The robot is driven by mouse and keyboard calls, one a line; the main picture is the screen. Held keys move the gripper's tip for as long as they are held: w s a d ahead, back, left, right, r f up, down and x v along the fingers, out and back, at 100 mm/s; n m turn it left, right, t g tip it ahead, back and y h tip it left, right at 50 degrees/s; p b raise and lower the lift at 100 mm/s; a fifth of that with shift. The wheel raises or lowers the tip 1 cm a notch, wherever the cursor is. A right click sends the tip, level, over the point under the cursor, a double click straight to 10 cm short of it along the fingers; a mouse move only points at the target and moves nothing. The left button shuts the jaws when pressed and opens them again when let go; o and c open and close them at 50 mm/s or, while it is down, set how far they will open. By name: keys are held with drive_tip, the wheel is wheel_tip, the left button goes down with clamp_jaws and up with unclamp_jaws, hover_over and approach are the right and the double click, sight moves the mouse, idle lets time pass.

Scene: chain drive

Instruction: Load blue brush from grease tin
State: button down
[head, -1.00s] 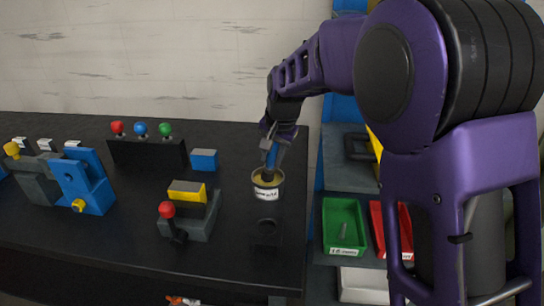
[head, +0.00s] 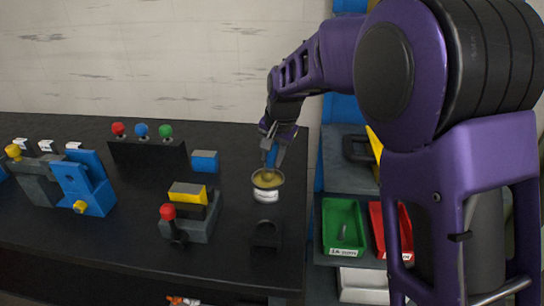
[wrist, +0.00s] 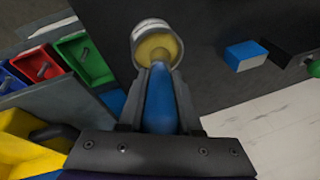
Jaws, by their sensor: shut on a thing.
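The grease tin (head: 267,194) is a small white-labelled can with yellowish grease, standing on the dark bench near its right end. It also shows in the wrist view (wrist: 142,35), at the top centre. My gripper (head: 274,148) is shut on the blue brush (head: 272,157), right above the tin. In the wrist view the blue brush (wrist: 160,105) lies between my gripper's two fingers (wrist: 160,85) and points toward the tin's mouth. The brush's lower end shows yellowish against the grease. I cannot tell whether it touches the grease.
A dark holder (head: 266,234) stands in front of the tin. Left are a blue block (head: 204,161), a grey-yellow fixture with a red knob (head: 190,212), a rack of coloured knobs (head: 145,150) and a blue stand (head: 85,185). Green (head: 343,222) and red bins sit right of the bench.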

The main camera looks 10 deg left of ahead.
drive_tip(key=shift+r+p, duration=2.2)
drive_tip(key=shift+r, duration=0.95)
